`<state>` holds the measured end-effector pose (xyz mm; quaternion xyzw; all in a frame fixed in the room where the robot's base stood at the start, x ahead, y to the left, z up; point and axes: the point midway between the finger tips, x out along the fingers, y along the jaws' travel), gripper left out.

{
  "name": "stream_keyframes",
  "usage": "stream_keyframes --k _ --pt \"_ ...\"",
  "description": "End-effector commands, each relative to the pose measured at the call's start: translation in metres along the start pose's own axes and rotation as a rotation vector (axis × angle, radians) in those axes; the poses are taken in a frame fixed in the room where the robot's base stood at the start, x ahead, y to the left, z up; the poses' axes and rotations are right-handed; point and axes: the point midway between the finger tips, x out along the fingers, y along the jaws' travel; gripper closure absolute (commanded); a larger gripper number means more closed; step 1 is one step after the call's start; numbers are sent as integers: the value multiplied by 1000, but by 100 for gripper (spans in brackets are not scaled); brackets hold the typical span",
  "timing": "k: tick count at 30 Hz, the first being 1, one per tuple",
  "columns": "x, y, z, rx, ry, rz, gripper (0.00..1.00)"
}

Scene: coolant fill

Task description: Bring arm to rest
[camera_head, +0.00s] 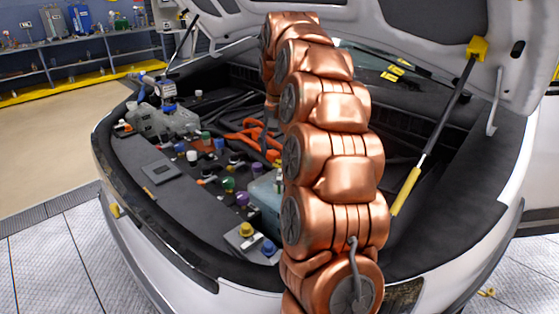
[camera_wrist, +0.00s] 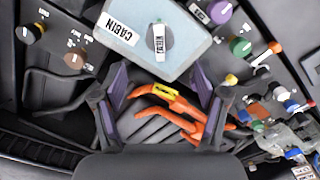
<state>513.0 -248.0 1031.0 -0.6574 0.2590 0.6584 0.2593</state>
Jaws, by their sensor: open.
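My copper-coloured arm rises through the middle of the head view, in front of the open engine bay of a white car. My gripper (camera_wrist: 165,98) shows in the wrist view with its two dark fingers spread apart and nothing between them. It hangs over the engine bay. Beyond the fingertips is a pale blue reservoir (camera_wrist: 152,35) labelled CABIN, with a grey cap (camera_wrist: 160,38) on it. Orange cables (camera_wrist: 185,105) lie below and behind the finger gap. In the head view my gripper is hidden by the arm.
The raised hood (camera_head: 430,50) and its strut (camera_head: 435,125) are to the right of my arm. Several coloured caps (camera_head: 228,183) stand along the bay's left side. A blue-topped bottle (camera_head: 168,88) stands at the far left of the bay. Shelves (camera_head: 80,55) line the back wall. The floor at left (camera_head: 45,165) is clear.

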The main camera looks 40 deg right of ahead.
Motion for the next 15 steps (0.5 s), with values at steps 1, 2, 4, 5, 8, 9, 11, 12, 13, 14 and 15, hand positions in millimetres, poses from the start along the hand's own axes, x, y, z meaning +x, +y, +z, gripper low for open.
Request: stream_keyframes --k 1,2,4,5,8,9,11,12,13,14,15 --pt "-6 0 -2 1 6 -2 27" --pt "-9 0 -2 1 7 -2 27" --pt "-14 0 -1 1 5 -1 27" --pt "-16 0 -1 1 3 -1 27" --pt "-21 0 0 0 2 0 27" --pt "-23 0 0 0 2 -1 27" --pt "-25 0 0 0 3 -1 27" --pt "-25 0 0 0 4 -1 27" --pt "-26 0 0 0 4 -1 27" --pt "-26 0 0 0 4 -1 27" --pt "-26 0 0 0 3 -1 27"
